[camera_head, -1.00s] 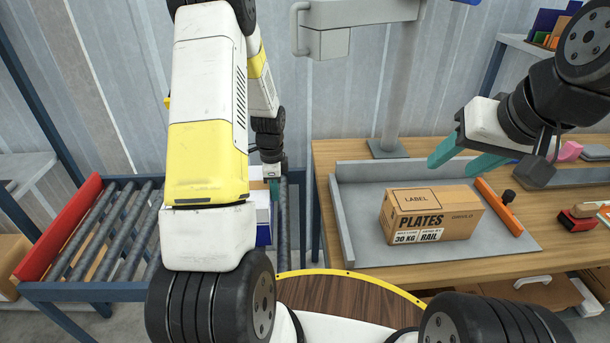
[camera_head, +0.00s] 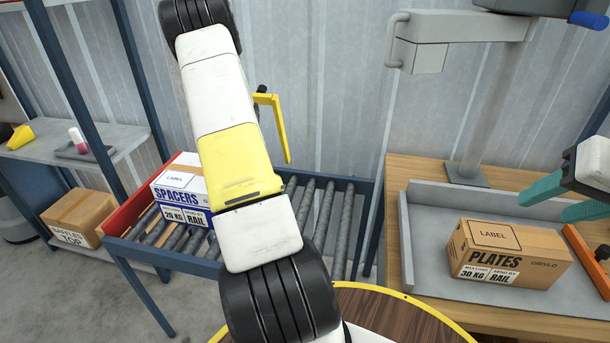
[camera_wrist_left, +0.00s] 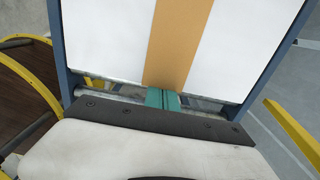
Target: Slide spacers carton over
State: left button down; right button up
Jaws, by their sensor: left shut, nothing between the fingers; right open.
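The spacers carton (camera_head: 180,190), white with blue bands and printed SPACERS, sits on the roller conveyor (camera_head: 340,219) at its left end, close to the red end rail (camera_head: 127,208). My left arm crosses in front of the conveyor in the head view and hides its gripper and the carton's right side. In the left wrist view my left gripper (camera_wrist_left: 163,98) is shut and empty, its teal fingertips at the white carton face (camera_wrist_left: 105,40) with a tan stripe; I cannot tell whether they touch. My right gripper (camera_head: 562,201) is open and empty above the bench.
A PLATES carton (camera_head: 507,252) lies on the grey tray (camera_head: 428,270) on the wooden bench at right, below my right gripper. An orange bar (camera_head: 585,255) lies beside it. A BAFFLES carton (camera_head: 80,217) stands left of the conveyor. The conveyor's right rollers are clear.

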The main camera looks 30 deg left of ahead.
pick_arm(q)
jog(key=s+a, duration=0.3)
jog(key=a, duration=0.9)
jog(key=shift+s+a, duration=0.25)
jog(key=shift+s, duration=0.05)
